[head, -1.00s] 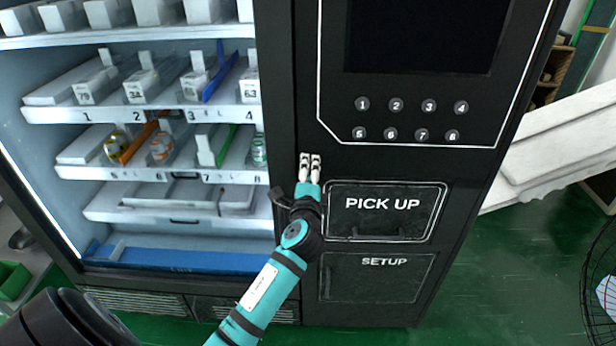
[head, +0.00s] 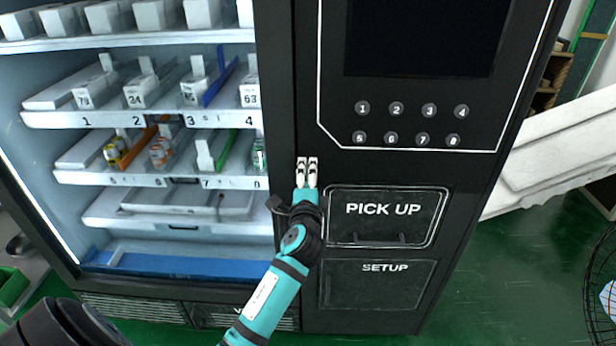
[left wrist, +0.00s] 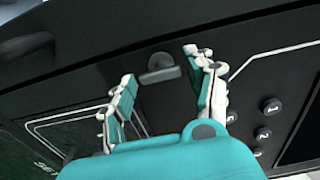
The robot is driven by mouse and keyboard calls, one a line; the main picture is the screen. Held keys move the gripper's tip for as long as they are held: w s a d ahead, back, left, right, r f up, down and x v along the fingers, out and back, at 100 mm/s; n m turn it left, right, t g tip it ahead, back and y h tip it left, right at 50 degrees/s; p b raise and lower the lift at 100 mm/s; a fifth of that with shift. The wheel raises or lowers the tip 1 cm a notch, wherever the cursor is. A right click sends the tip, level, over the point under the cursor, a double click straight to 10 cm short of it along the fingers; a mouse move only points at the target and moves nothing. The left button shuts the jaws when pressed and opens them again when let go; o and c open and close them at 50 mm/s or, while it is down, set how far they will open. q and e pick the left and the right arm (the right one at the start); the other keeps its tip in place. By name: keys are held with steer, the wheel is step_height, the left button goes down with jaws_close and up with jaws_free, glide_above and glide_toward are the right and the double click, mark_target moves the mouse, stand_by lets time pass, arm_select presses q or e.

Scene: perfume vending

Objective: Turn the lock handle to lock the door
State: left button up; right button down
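The lock handle (left wrist: 160,68) is a small dark grey piece on a round base. It sits on the black front of the vending machine (head: 420,170). In the left wrist view it lies between the tips of my left gripper (left wrist: 160,78), with a visible gap on both sides. The fingers are apart and hold nothing. In the head view my left gripper (head: 307,172) is in front of the black panel, just left of the PICK UP flap (head: 385,232). There it hides the handle. My right gripper is not in view.
Numbered buttons (head: 412,122) and a dark screen (head: 425,40) are above and right of the gripper. Lit shelves (head: 150,118) with small products stand at the left. A SETUP panel (head: 372,295) is below. A wire basket (head: 598,275) is at the far right.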

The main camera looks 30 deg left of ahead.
arm_select(q)
steer(key=shift+o, duration=1.2)
steer(key=v, duration=1.2)
steer(key=shift+f, duration=0.1)
